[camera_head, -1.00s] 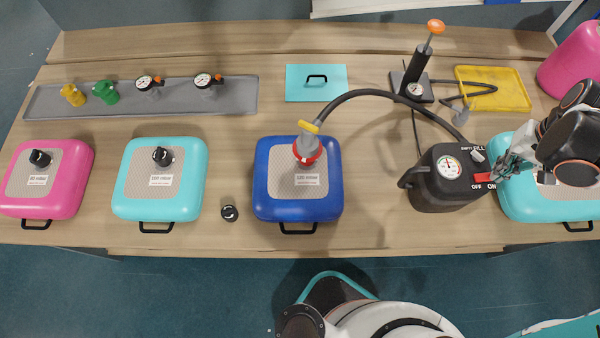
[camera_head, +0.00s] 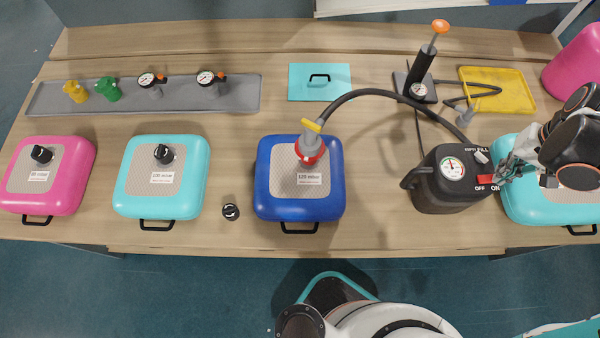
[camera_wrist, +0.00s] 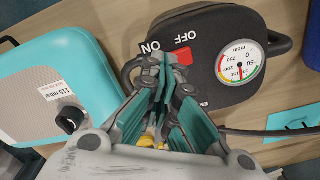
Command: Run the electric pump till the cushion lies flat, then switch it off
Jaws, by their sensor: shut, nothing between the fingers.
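The black electric pump (camera_head: 436,200) stands right of centre with a round gauge (camera_head: 452,169) on top. Its red switch (camera_head: 487,179) sits by the OFF and ON marks; it also shows in the wrist view (camera_wrist: 183,56). I cannot tell which way it is set. A grey EMPTY/FILL knob (camera_head: 481,157) is behind the gauge. A hose (camera_head: 378,92) runs from the pump to a red and grey connector (camera_head: 310,145) on the dark blue cushion (camera_head: 283,207), which looks plump. My gripper (camera_head: 502,176) is shut and empty, its tips close beside the switch on the ON side (camera_wrist: 167,62); contact is unclear.
A teal cushion (camera_head: 520,205) lies under my arm, right of the pump. Another teal cushion (camera_head: 135,200) and a pink one (camera_head: 72,190) lie left. A hand pump (camera_head: 422,68) and yellow tray (camera_head: 515,90) stand behind. A black cap (camera_head: 230,212) lies left of the blue cushion.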

